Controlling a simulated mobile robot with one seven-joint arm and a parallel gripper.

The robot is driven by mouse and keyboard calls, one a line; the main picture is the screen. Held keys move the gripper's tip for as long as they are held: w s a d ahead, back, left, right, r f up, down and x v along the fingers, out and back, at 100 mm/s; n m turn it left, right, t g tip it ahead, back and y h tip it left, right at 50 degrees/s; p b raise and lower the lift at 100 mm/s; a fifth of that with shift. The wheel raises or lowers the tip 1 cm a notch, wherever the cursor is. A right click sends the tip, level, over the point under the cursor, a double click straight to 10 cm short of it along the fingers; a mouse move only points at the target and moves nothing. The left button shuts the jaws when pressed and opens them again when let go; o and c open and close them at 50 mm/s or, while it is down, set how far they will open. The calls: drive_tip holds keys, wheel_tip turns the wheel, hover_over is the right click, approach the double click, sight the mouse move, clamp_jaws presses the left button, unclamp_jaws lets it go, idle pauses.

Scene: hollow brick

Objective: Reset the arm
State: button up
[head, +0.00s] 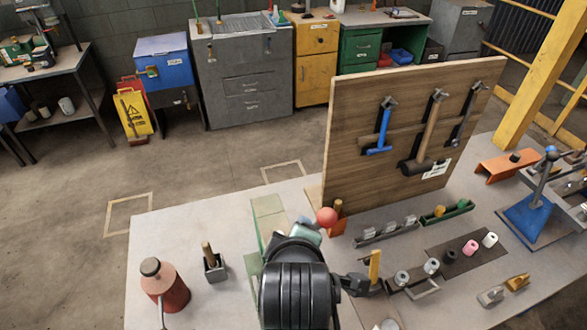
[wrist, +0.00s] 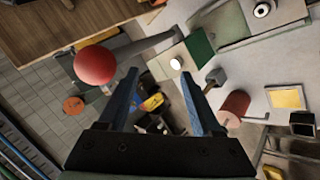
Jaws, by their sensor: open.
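My gripper (wrist: 158,82) is open in the wrist view, with its two blue-grey fingers apart and nothing held between them. Beyond the fingers, the wrist view shows the floor and the workbench edge at a tilted angle. In the head view my black arm rises from the bottom centre over the workbench (head: 225,210), and the arm hides most of the gripper. A red ball (head: 326,216) shows just beyond the arm, beside the tool board. It also appears left of the fingers in the wrist view (wrist: 95,65); I cannot tell whether it touches them.
An upright wooden tool board (head: 350,120) with hanging hammers stands right of the arm. A red canister (head: 165,285) and a small grey holder (head: 215,266) stand to the left. Trays, spools (head: 470,247) and a blue lever stand (head: 535,215) fill the right side.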

drive_tip(key=w+r+m+t, duration=0.2)
drive_tip(key=r+m+t, duration=0.25)
drive_tip(key=r, duration=1.05)
drive_tip(key=w+r+m+t, duration=0.1)
drive_tip(key=r+m+t, duration=0.35)
drive_tip(key=r, duration=1.15)
drive_tip(key=s+r+m+t, duration=0.2)
drive_tip(key=s+r+t, duration=0.25)
drive_tip(key=r, duration=0.35)
drive_tip(key=s+r+m+t, duration=0.1)
drive_tip(key=s+r+t, duration=0.35)
drive_tip(key=r, duration=0.35)
drive_tip(key=shift+m, duration=0.5)
drive_tip(key=f+b, duration=0.2)
drive_tip(key=s+f+b, duration=0.1)
drive_tip(key=b, duration=0.1)
drive_tip(key=f+b, duration=0.2)
drive_tip(key=b, duration=0.1)
drive_tip(key=shift+s+a+f, duration=0.2)
drive_tip(key=shift+s+f, duration=0.1)
drive_tip(key=shift+f, duration=0.05)
